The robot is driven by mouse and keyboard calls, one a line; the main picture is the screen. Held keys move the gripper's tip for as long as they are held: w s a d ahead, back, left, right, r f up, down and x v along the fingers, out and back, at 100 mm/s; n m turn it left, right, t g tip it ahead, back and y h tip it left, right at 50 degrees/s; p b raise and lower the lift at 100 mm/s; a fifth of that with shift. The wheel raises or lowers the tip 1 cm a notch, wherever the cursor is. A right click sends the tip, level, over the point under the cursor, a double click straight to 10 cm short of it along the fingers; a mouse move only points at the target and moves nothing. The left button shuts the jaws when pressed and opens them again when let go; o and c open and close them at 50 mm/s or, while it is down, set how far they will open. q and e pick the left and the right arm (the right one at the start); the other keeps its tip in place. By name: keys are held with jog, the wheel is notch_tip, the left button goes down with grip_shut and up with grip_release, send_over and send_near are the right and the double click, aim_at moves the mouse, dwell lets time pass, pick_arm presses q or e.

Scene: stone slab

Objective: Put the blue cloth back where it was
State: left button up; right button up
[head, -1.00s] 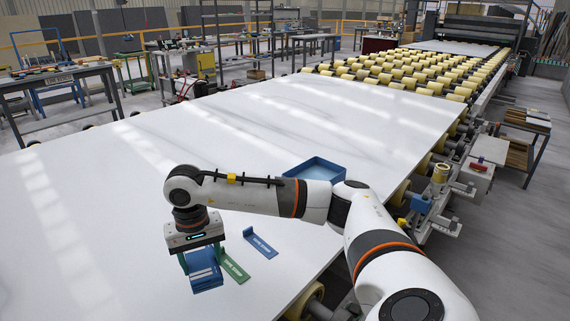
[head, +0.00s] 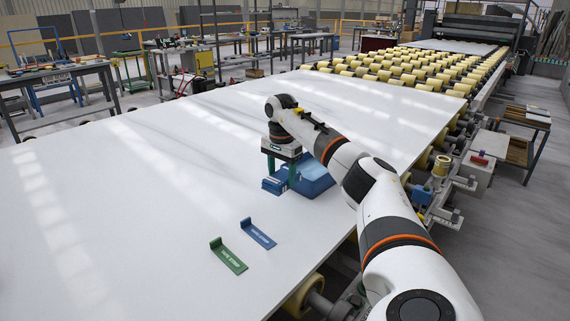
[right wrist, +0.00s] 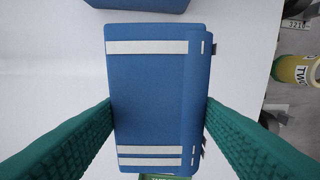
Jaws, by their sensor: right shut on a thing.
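The blue cloth (right wrist: 150,100) is folded, with white stripes, and lies between the two green fingers of my right gripper (right wrist: 159,110) in the right wrist view. In the head view my right gripper (head: 281,172) is shut on the cloth (head: 273,186), whose near end sticks out to the lower left. The gripper is just left of the blue tray (head: 316,180), which is partly hidden by my arm. I cannot tell whether the cloth is clear of the white slab (head: 150,220). My left gripper is not in view.
A blue L-shaped stop (head: 258,233) and a green L-shaped stop (head: 228,256) lie on the slab nearer to me. The slab's left and far parts are clear. Yellow rollers (head: 400,75) continue beyond its far end.

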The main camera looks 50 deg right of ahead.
aim_at(285, 212)
jog(key=shift+s+d+f, duration=0.15)
jog(key=shift+s+d, duration=0.05)
jog(key=shift+d, duration=0.15)
notch_tip(285, 212, down, 10)
jog(key=shift+d+r, duration=0.1)
jog(key=shift+d, duration=0.05)
jog(key=shift+b, duration=0.35)
jog(key=o, duration=0.9)
jog(key=shift+o, duration=0.2)
notch_tip(285, 212, up, 12)
jog(key=shift+r+p, duration=0.1)
jog(key=shift+p, duration=0.35)
